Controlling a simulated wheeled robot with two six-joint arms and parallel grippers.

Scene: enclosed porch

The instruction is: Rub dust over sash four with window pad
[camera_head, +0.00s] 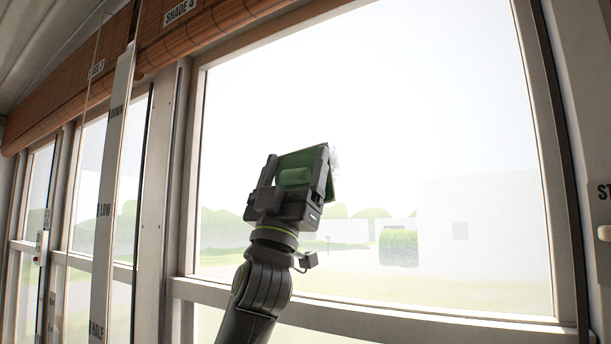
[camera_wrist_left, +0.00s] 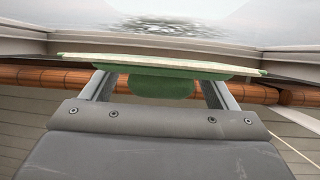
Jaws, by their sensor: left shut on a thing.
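My left gripper (camera_head: 297,178) is shut on the green window pad (camera_head: 306,158) and holds it up in front of the large window pane (camera_head: 400,110), below the shade marked SHADE 4. In the left wrist view the pad (camera_wrist_left: 162,87) shows as a green handle between the two fingers, with a pale-edged flat face turned to the glass. A dark, speckled smudge (camera_wrist_left: 175,24) shows on or through the glass beyond the pad. I cannot tell whether the pad touches the pane. My right gripper is not in view.
The rolled wooden shade (camera_head: 215,25) hangs along the top of the windows. A vertical strip (camera_head: 107,200) marked DOWN, LOW and HALF stands to the left of the pane. A wooden sill rail (camera_head: 380,319) runs below the glass, and a post (camera_head: 580,100) stands at the right.

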